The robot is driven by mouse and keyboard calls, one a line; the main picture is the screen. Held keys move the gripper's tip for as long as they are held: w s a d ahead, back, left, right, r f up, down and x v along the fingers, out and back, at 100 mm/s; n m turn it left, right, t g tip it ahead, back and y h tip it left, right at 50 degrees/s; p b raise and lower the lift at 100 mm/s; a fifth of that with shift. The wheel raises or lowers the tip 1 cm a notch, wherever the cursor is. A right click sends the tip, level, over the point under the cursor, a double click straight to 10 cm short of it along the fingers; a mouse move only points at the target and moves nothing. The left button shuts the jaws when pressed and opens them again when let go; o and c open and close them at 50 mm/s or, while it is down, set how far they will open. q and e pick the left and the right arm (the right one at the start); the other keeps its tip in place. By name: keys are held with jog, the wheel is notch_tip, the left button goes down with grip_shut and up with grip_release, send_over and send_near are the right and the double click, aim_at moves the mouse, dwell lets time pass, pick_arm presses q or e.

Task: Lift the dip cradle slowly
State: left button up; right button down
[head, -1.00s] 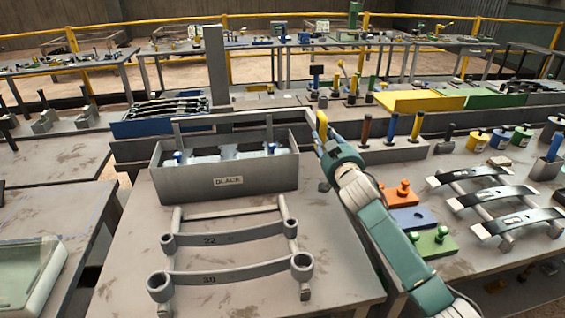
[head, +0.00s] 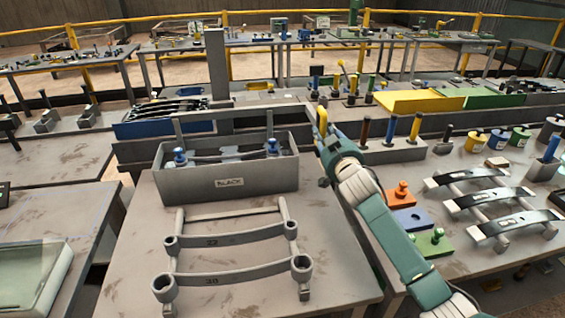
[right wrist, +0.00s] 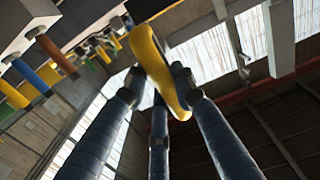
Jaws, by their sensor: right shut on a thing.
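The dip cradle shows in the head view as grey uprights (head: 269,125) with blue knobs (head: 180,157) and a dark curved spring (head: 225,154) at the rim of a grey tank (head: 230,183) labelled BLACK. The crossbar over the uprights is hard to make out. My right gripper (head: 322,140) is right of the tank, at a yellow grip (head: 321,119). In the right wrist view my right gripper (right wrist: 157,82) has its fingers shut on the yellow grip (right wrist: 153,62). Whether the grip joins the cradle cannot be seen. My left gripper is not in view.
A grey spring rack (head: 235,238) stands in front of the tank on the same table.

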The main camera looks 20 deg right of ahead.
jog(key=shift+t, duration=0.3)
jog(key=shift+a+r+p, duration=0.15)
jog(key=shift+r+p, duration=2)
jog(key=shift+r, duration=0.65)
jog(key=shift+a+r+p, duration=0.1)
jog(key=shift+r+p, duration=2.05)
jog(key=shift+r, duration=0.6)
jog(key=c, duration=1.6)
grip_release()
jog(key=shift+w, duration=0.1)
jog(key=o, duration=0.4)
jog(key=shift+a, duration=0.15)
jog(key=shift+o, duration=0.4)
jog(key=shift+a+f, duration=0.15)
jog(key=shift+a, duration=0.05)
jog(key=shift+d, duration=0.1)
jog(key=shift+d+f, duration=0.15)
jog(key=shift+f, duration=0.05)
jog(key=p+v, duration=0.2)
jog(key=v, duration=0.5)
jog(key=shift+r, duration=0.15)
